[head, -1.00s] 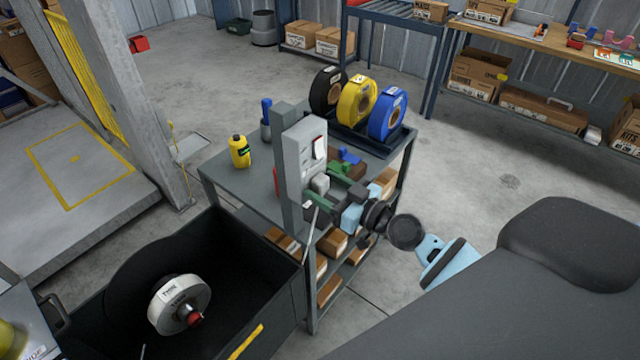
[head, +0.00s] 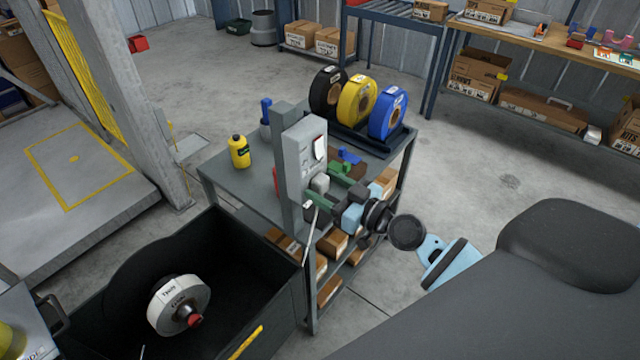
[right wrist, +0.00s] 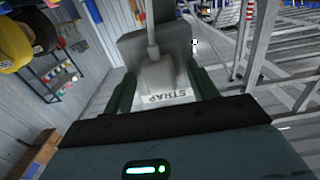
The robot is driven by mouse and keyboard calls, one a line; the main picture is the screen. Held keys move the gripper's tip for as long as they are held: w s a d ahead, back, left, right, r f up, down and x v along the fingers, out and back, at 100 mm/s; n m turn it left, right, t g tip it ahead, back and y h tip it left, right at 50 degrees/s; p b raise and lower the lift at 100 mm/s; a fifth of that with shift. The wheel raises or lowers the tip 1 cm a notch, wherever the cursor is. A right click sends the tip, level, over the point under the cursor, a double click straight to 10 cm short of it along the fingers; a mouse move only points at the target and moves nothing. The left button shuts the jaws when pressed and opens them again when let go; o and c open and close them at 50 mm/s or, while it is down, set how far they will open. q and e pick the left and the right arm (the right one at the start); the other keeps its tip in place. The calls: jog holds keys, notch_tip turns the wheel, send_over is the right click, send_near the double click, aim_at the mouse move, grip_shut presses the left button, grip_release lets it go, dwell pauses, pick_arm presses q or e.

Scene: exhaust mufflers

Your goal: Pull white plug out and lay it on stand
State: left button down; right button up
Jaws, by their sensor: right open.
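A pale grey-white plug (head: 320,184) sits at the front of an upright grey panel box (head: 303,150) on the grey table. A pale cord hangs below it. My right gripper (head: 322,187) is open, with its green fingers on either side of the plug. In the right wrist view the pale plug body (right wrist: 157,62) with its cord lies between the fingers; I cannot tell whether they touch it. I cannot make out for sure which thing is the stand. A small blue piece (head: 349,156) lies behind the fingers, partly hidden. My left gripper is not in view.
Black, yellow (head: 358,101) and blue reels stand in a rack at the table's back. A yellow bottle (head: 239,152) stands at the left. A dark bin (head: 225,255) with a white reel (head: 179,304) is at front left.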

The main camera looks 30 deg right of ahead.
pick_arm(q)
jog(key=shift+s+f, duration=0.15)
pick_arm(e)
jog(key=shift+c, duration=0.2)
dwell(0.3)
grip_shut()
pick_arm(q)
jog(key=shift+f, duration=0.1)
pick_arm(e)
jog(key=shift+s, duration=0.1)
